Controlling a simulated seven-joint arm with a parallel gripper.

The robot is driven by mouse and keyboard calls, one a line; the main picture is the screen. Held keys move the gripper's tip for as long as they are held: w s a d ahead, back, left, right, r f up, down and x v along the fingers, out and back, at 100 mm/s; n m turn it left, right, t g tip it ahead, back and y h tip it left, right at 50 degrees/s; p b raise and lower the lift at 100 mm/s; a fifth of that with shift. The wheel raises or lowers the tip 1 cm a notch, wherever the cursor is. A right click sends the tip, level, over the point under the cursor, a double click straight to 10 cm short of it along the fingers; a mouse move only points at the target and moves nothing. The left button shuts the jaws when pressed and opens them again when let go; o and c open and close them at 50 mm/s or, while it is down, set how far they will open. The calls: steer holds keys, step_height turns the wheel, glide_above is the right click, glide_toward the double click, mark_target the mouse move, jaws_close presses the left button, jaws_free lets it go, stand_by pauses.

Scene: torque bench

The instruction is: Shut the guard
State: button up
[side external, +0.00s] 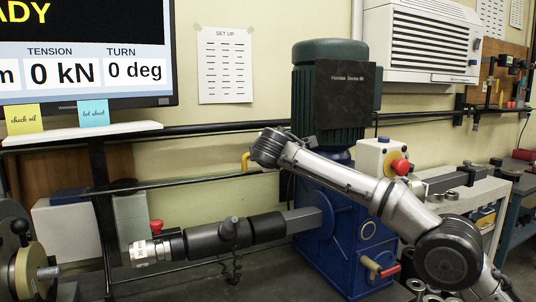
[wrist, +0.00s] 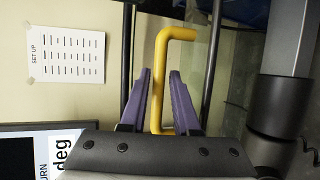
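A yellow handle (side external: 246,160) shows just left of the end of my arm in the side view, in front of the wall. In the wrist view the bent yellow handle (wrist: 158,80) stands between the two purple fingers of my gripper (wrist: 161,75). The fingers are apart, one on each side of the bar; I see no firm contact. A clear, faintly greenish panel, which looks like the guard (wrist: 225,70), shows beside the handle between dark bars. Its outline is hard to make out in the side view, where my fingers are hidden.
Below my arm, a dark tool (side external: 225,237) lies level against the blue machine (side external: 335,240). A control box with a red button (side external: 400,166) stands behind my forearm. A monitor (side external: 85,50) is at the upper left. Dark rails (side external: 200,128) run along the wall.

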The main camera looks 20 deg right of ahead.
jaws_close()
steer(key=shift+f, duration=0.1)
stand_by(1.2)
